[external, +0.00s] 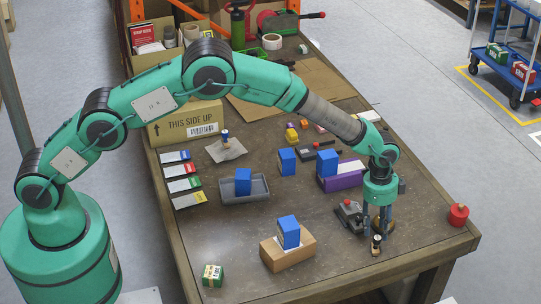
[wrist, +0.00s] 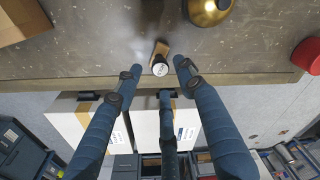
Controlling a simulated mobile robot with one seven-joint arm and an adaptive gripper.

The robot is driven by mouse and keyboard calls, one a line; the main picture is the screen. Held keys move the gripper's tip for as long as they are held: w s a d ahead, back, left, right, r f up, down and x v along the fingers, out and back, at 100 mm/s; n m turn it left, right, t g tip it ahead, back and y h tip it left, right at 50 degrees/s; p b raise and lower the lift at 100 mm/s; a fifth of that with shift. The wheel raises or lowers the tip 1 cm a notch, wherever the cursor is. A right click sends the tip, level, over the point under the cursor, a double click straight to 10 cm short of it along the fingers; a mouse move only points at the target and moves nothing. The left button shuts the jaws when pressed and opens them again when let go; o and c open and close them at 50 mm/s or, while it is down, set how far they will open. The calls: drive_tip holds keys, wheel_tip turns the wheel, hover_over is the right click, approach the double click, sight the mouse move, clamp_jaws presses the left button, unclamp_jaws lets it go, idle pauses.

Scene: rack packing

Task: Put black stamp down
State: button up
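The black stamp (external: 376,245) is a small piece with a tan wooden part and a dark part, on the table close to its front edge. In the wrist view the stamp (wrist: 160,62) shows a brown block and a round dark-and-white end, just ahead of the fingertips. My gripper (external: 377,234) points down over this spot. In the wrist view my gripper (wrist: 159,75) has its fingers spread, with the stamp between their tips and a visible gap on both sides. I cannot tell the exact height of the fingertips above the table.
A brass dome (wrist: 208,8) stands close beyond the fingers. A grey-black device (external: 350,215) is left of my gripper, and a red round item (external: 458,215) is to its right. A cardboard box with a blue block (external: 288,232) stands further left. The table edge is very near.

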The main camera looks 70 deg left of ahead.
wheel_tip(320, 180, up, 7)
drive_tip(key=shift+s+a+p, duration=0.25)
drive_tip(key=shift+a+p, duration=0.05)
drive_tip(key=shift+p, duration=0.1)
idle(0.5)
